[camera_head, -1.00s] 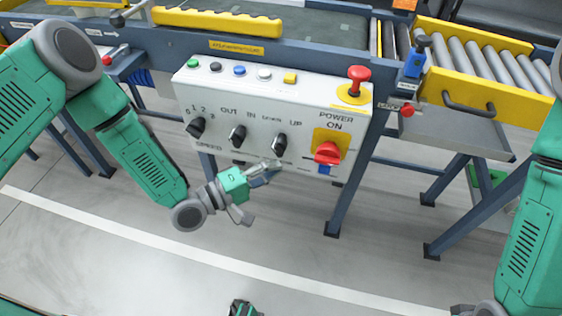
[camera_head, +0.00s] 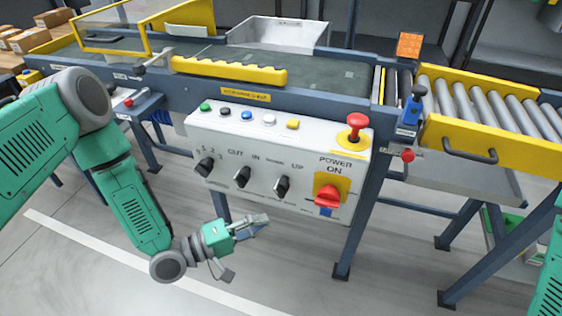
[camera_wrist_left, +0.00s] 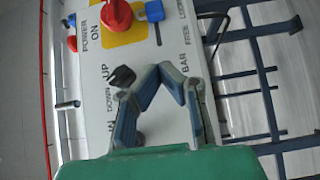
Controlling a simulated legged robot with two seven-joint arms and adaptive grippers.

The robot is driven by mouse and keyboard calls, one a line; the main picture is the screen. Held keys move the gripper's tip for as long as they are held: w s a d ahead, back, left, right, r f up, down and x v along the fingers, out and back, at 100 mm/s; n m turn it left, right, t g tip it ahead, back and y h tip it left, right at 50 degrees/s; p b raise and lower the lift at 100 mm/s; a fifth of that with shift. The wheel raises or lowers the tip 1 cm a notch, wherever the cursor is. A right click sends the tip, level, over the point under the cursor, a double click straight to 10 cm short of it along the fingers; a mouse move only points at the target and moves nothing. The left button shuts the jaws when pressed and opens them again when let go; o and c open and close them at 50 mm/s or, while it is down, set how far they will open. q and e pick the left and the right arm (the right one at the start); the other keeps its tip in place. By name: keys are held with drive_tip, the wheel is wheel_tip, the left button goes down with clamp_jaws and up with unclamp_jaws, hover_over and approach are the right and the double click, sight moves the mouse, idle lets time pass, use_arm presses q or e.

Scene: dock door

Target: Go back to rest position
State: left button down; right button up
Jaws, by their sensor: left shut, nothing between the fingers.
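My left gripper (camera_head: 252,225) is shut and empty. In the head view it hangs just below the lower edge of the white control panel (camera_head: 222,130), under its black knobs. In the left wrist view, the fingertips (camera_wrist_left: 163,68) come together in front of the panel face, near the black UP/DOWN knob (camera_wrist_left: 123,76). I cannot tell whether they touch the panel.
A red rotary switch (camera_head: 327,196) and a red push button (camera_head: 357,121) are on the panel's right. The conveyor (camera_head: 300,75) runs behind it, with rollers (camera_head: 480,97) at right. Blue legs (camera_head: 358,235) stand below. The floor in front is clear.

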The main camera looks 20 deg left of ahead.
use_arm(q)
drive_tip(key=s+a+f+m+g+y+p, duration=0.1)
drive_tip(key=s+f+m+g+y+p, duration=0.15)
drive_tip(key=s, duration=0.25)
drive_tip(key=s+a+f+m+g+y+p, duration=0.2)
drive_tip(key=s+m+g+y+p, duration=0.1)
drive_tip(key=s+g+y, duration=0.15)
drive_tip(key=s+a+r+m+g+y+p, duration=0.1)
drive_tip(key=s+a+m+g+y, duration=0.1)
drive_tip(key=s, duration=0.4)
drive_tip(key=s+a+r+m+g+y+p, duration=0.1)
drive_tip(key=s+a+r+g+y, duration=0.1)
drive_tip(key=s+a+y, duration=0.2)
drive_tip(key=s+a, duration=0.2)
drive_tip(key=a, duration=0.1)
drive_tip(key=shift+m+g, duration=0.3)
drive_tip(key=shift+m, duration=0.05)
use_arm(e)
wheel_tip(320, 180, up, 7)
drive_tip(key=shift+a+r, duration=0.15)
drive_tip(key=shift+r, duration=0.05)
use_arm(q)
drive_tip(key=shift+a+f, duration=0.15)
drive_tip(key=shift+a, duration=0.15)
use_arm(e)
drive_tip(key=shift+a+r, duration=0.1)
drive_tip(key=shift+a, duration=0.15)
